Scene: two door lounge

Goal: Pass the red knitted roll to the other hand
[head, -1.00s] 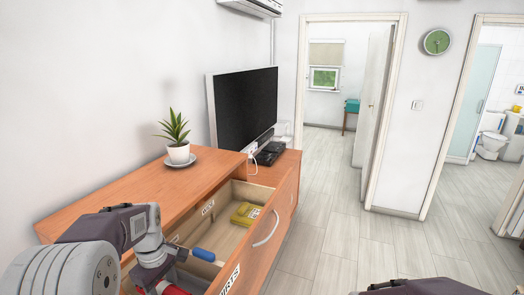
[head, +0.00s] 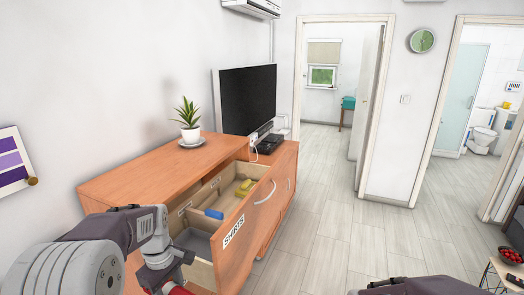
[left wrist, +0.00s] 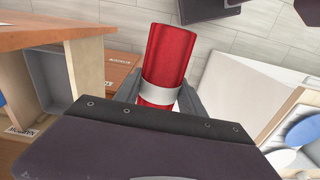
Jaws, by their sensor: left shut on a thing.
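The red knitted roll (left wrist: 172,55), with a pale band around it, is held between the fingers of my left gripper (left wrist: 157,97) in the left wrist view. Its far end sticks out past the fingertips. In the head view only a sliver of the red roll (head: 178,291) shows at the bottom edge, under my left wrist; the left fingertips are hidden there. Part of my right arm shows at the bottom of the head view, but its gripper is out of sight.
An open drawer (head: 232,240) labelled SHIRTS juts from the wooden cabinet (head: 130,185). It holds a blue roll (head: 214,214) and a yellow item (head: 244,188). A potted plant (head: 189,115) and a television (head: 248,98) stand on top. A small table with a red-filled bowl (head: 511,255) is at right. The middle floor is clear.

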